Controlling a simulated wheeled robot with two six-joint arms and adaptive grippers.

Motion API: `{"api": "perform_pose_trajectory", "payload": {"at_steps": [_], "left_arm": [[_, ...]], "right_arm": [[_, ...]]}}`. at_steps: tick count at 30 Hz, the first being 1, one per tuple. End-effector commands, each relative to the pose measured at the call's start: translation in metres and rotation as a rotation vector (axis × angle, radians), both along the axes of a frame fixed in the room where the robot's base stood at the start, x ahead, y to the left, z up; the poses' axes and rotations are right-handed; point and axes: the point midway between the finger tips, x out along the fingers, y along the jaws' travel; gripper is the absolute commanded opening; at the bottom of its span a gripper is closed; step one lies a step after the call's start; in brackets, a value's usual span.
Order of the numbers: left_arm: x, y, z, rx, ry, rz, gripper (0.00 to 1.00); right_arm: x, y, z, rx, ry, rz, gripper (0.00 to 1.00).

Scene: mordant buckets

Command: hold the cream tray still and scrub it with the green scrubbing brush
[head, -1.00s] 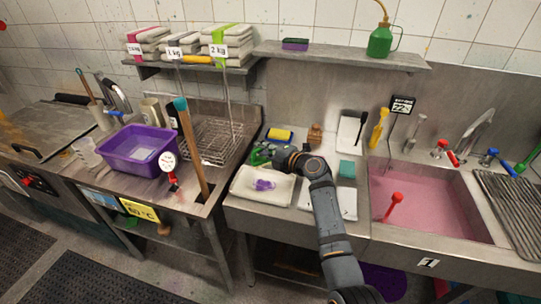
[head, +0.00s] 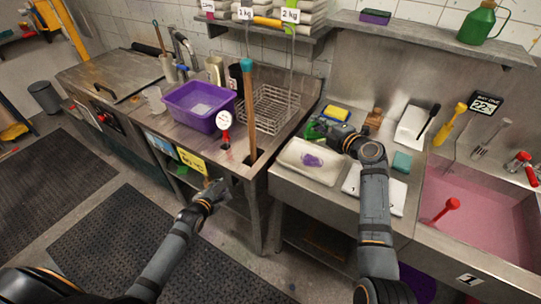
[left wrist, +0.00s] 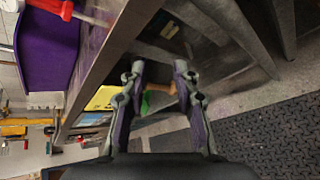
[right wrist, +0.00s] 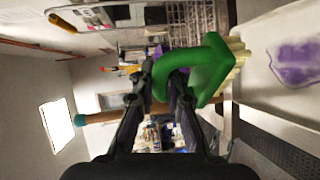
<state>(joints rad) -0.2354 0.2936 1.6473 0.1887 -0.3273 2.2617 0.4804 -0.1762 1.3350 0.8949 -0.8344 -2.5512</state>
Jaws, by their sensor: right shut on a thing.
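The cream tray (head: 307,160), with a purple stain inside, lies on the steel counter left of the pink sink; its edge also shows in the right wrist view (right wrist: 270,28). My right gripper (head: 320,128) is over the tray's back side, shut on the handle of the green scrubbing brush (right wrist: 200,68). The brush's pale bristles are beside the tray in the right wrist view; in the head view the brush is partly hidden by the gripper. My left gripper (head: 215,190) is low in front of the left bench, away from the tray. Its fingers (left wrist: 158,75) are apart and empty.
A purple tub (head: 200,105), a wire rack (head: 270,108) and a teal-topped wooden pole (head: 249,110) stand on the left bench. A yellow sponge (head: 337,113), wooden block (head: 374,117) and teal block (head: 401,162) lie around the tray. The pink sink (head: 490,205) is at right.

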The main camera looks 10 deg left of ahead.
Motion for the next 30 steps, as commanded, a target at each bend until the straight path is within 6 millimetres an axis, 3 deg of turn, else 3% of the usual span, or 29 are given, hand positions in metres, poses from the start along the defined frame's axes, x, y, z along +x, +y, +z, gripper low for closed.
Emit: {"api": "perform_pose_trajectory", "payload": {"at_steps": [3,7,12,18,22,30], "left_arm": [[0.016,-0.010,0.049,-0.186,-0.086,0.057,0.30],[0.037,-0.032,0.094,-0.435,-0.142,0.121,0.30],[0.072,-0.093,0.097,-0.690,-0.052,0.162,0.30],[0.095,-0.152,0.111,-0.860,0.025,0.133,0.30],[0.099,-0.166,0.115,-0.894,0.044,0.121,0.30],[0.111,-0.170,0.110,-0.897,0.048,0.120,0.30]], "right_arm": [[0.000,0.000,0.000,0.000,0.000,0.000,0.00],[0.000,0.000,0.000,0.000,0.000,0.000,0.00],[0.000,0.000,0.000,0.000,0.000,0.000,0.00],[0.000,0.000,0.000,0.000,0.000,0.000,0.00],[0.000,0.000,0.000,0.000,0.000,0.000,0.00],[0.000,0.000,0.000,0.001,-0.001,0.000,0.00]]}}
